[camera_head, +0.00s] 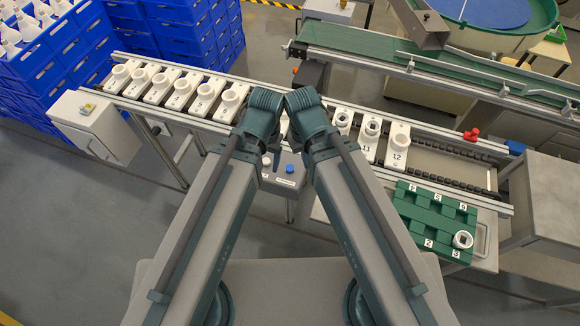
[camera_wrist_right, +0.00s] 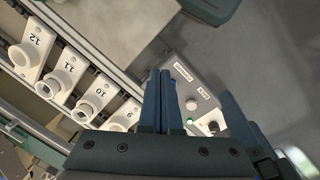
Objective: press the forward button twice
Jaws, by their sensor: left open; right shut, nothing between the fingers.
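In the right wrist view the box (camera_wrist_right: 180,90) carries two labels, too small to read surely, a pale round button (camera_wrist_right: 191,104) and a small green light (camera_wrist_right: 190,121). My left gripper (camera_head: 271,160) hangs low by the box; its fingers are partly hidden by the wrists. My right gripper (camera_wrist_right: 163,74) is shut and empty, its fingertips beside the box. Contact with a button cannot be told.
White numbered bulb holders (camera_head: 397,147) line the conveyor behind the box. A green numbered tray (camera_head: 430,222) stands at the right, with a white ring piece (camera_head: 462,240) in it. Blue crates (camera_head: 60,60) are stacked at the back left. Both wrists are close together above the box.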

